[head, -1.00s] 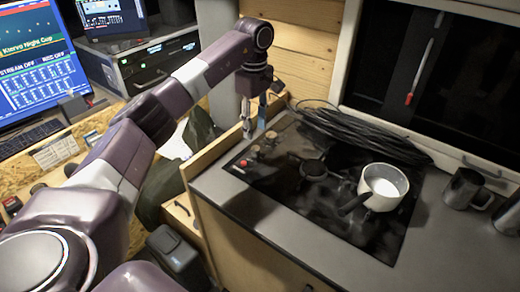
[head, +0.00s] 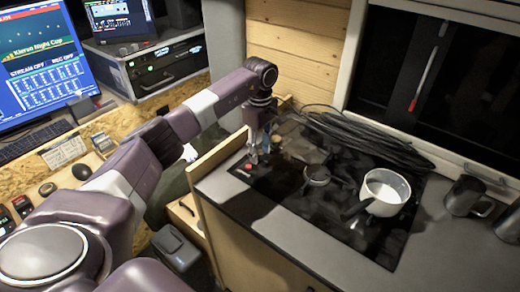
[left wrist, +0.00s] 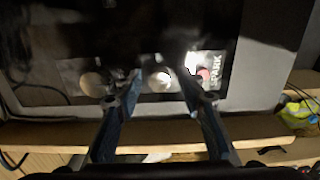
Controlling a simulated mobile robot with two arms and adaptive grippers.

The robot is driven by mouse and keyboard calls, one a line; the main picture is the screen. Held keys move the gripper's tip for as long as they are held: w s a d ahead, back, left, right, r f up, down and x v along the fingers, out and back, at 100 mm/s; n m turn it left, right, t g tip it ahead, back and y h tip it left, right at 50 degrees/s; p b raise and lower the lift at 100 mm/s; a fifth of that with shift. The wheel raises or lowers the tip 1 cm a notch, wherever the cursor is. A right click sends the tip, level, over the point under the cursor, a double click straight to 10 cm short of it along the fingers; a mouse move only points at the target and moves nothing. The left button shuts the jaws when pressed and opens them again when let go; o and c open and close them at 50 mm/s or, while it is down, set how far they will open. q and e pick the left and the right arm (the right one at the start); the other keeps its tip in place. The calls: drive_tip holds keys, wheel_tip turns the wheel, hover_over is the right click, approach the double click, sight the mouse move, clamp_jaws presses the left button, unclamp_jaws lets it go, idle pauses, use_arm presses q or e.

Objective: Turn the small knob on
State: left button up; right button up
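The black stove (head: 340,225) has a row of knobs along its left end. In the left wrist view the row holds a larger pale knob (left wrist: 93,84), a smaller pale round knob (left wrist: 160,77) in the middle, and a red button (left wrist: 203,73) beside a SPARK label. The red button (head: 247,167) also shows in the head view. My left gripper (head: 260,157) points down at the row and hides the other knobs there. In the left wrist view my left gripper (left wrist: 163,80) is open, its fingertips on either side of the middle knob; contact cannot be told. My right gripper is out of view.
A white pot (head: 386,192) with a dark handle stands on the stove. A coil of black cable (head: 370,140) lies behind it. A dark mug (head: 466,196) is on the counter at right. A raised wooden edge (head: 218,155) borders the counter's left side.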

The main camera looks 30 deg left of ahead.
use_arm(q)
clamp_jaws()
drive_tip(key=n, duration=0.8)
drive_tip(key=shift+n, duration=0.3)
drive_tip(key=n, duration=0.4)
drive_tip(key=shift+w+r+n, duration=0.1)
drive_tip(key=shift+n, duration=0.2)
drive_tip(key=n, duration=0.4)
drive_tip(key=shift+n, duration=0.3)
